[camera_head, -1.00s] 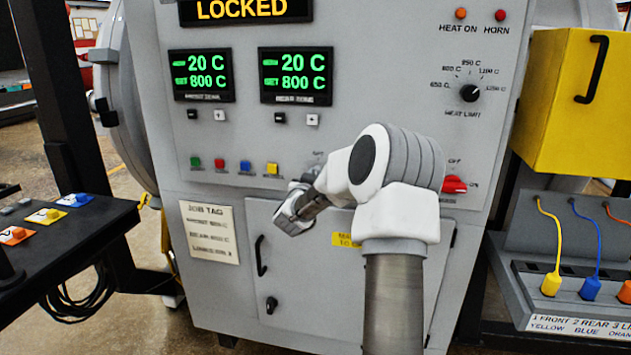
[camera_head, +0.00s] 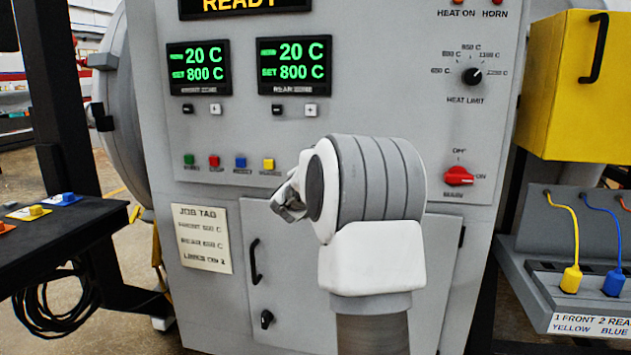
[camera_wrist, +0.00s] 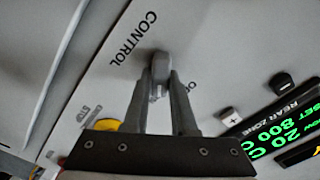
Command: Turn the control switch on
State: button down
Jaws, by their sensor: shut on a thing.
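The control switch (camera_wrist: 160,66) is a small grey knob on the furnace's grey panel, under the label CONTROL in the wrist view. My gripper (camera_wrist: 161,82) has its two fingers closed on the knob from both sides. Part of the label beside the knob is hidden by a finger, and the knob's exact setting is hard to read. In the head view my own arm covers the switch and the gripper tips. The display (camera_head: 245,4) at the top of the furnace panel reads READY.
A red main switch (camera_head: 459,176) and a black heat limit knob (camera_head: 472,76) sit on the panel's right. Several coloured buttons, including a yellow one (camera_head: 268,165), lie left of my arm. A yellow box (camera_head: 580,95) stands at right, a black table (camera_head: 60,235) at left.

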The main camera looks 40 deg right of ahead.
jog(key=shift+f+m+b, duration=0.1)
jog(key=shift+m+b, duration=0.4)
jog(key=shift+m, duration=0.1)
jog(key=c, duration=0.7)
grip_release()
jog(key=v, duration=1.7)
jog(key=shift+s+a+p, duration=0.1)
jog(key=shift+a+p, duration=0.15)
jog(key=shift+p, duration=0.15)
